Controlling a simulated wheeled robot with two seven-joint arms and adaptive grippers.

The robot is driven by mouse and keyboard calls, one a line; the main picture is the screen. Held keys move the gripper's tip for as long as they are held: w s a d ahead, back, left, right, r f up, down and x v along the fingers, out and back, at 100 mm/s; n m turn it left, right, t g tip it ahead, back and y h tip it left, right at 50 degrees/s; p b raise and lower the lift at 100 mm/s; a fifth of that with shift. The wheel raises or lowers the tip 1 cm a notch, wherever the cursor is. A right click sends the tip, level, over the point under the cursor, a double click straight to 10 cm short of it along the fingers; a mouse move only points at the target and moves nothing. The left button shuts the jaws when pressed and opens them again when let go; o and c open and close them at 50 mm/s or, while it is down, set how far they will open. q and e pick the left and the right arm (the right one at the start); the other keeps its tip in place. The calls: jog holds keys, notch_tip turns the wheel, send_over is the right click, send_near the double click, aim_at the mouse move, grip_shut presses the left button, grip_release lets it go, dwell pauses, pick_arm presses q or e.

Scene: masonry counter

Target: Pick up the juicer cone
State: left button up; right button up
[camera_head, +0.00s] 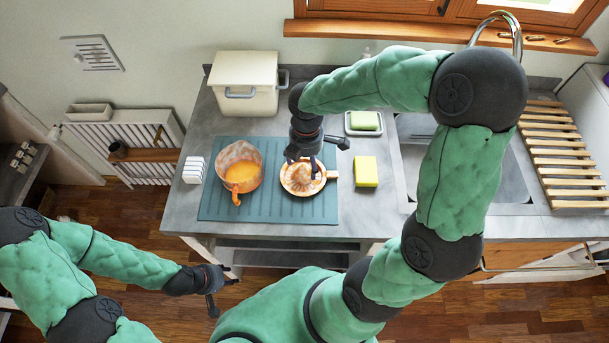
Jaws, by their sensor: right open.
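The juicer cone (300,183) is an orange and cream citrus juicer with a short handle on its right. It sits on the blue-green ribbed mat (270,210) on the counter. My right gripper (306,167) is open directly above the juicer, pointing down, and partly covers its top. I cannot tell whether its fingers touch the juicer. My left gripper (226,294) is low in front of the counter, away from the juicer, with its fingers spread and empty.
A yellow sponge (366,171) lies to the right. A green block sits on a small dish (363,123) behind. A cream pot (245,82), a white block (194,170) and a sink (470,165) flank the mat.

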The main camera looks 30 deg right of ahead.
aim_at(304, 170)
jog(key=shift+w+a+f+b, duration=0.15)
jog(key=shift+f+b, duration=0.35)
jog(key=shift+f, duration=0.95)
jog(key=shift+w+d+f+b, duration=0.1)
jog(key=shift+f+b, duration=0.35)
jog(key=shift+f, duration=0.95)
jog(key=shift+a, duration=0.1)
jog(key=c, duration=1.3)
